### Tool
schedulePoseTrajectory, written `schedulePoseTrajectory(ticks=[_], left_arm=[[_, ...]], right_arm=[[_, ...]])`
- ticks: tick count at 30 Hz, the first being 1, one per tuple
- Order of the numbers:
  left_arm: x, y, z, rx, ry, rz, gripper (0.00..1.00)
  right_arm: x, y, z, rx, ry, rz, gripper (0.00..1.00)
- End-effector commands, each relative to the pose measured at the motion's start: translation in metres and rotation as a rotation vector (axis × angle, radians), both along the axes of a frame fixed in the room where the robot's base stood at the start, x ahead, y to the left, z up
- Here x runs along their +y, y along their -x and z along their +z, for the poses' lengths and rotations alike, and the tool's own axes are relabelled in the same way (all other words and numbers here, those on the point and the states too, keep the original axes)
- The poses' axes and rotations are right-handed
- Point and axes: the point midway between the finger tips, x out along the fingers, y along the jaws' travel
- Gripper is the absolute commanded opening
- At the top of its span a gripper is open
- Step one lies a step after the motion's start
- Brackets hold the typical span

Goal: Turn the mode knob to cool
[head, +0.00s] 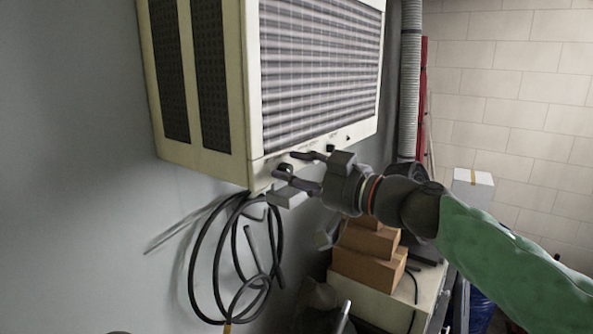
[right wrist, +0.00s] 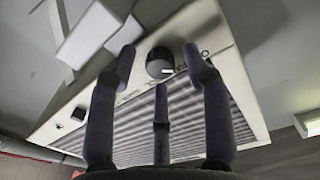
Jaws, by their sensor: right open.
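The air conditioner (head: 205,157) is a cream box with a louvred front, mounted on the grey wall in the head view. Its mode knob (right wrist: 158,60) is round and black with a white mark, on the lower front strip in the right wrist view. The labels beside it are too small to read. My right gripper (head: 293,168) is open at the left end of that strip. In the right wrist view its fingers (right wrist: 160,76) are spread around the knob, with one on each side and a third below; contact cannot be told. My left gripper is not in view.
A smaller dark knob (right wrist: 79,114) sits farther along the strip. Coiled black cable (head: 236,262) hangs under the unit. Brown boxes (head: 368,257) are stacked on a cabinet below my right arm. A grey duct (head: 410,80) runs up the wall behind.

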Motion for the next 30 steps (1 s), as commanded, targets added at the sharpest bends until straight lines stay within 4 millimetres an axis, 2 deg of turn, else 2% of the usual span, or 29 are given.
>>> schedulePoseTrajectory(ticks=[4, 9, 10, 20, 30], left_arm=[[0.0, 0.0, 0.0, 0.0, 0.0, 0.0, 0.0], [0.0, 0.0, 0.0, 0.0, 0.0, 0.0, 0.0], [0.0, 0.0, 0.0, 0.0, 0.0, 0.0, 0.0], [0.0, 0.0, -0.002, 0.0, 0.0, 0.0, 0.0], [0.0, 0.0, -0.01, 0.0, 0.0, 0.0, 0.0]], right_arm=[[0.0, 0.0, 0.0, 0.0, 0.0, 0.0, 0.5], [0.0, 0.0, 0.0, 0.0, 0.0, 0.0, 0.02], [0.0, 0.0, 0.0, 0.0, 0.0, 0.0, 0.0], [-0.001, 0.0, 0.0, 0.018, -0.014, -0.001, 0.0], [-0.001, 0.0, 0.0, 0.174, -0.129, 0.0, 0.0]])
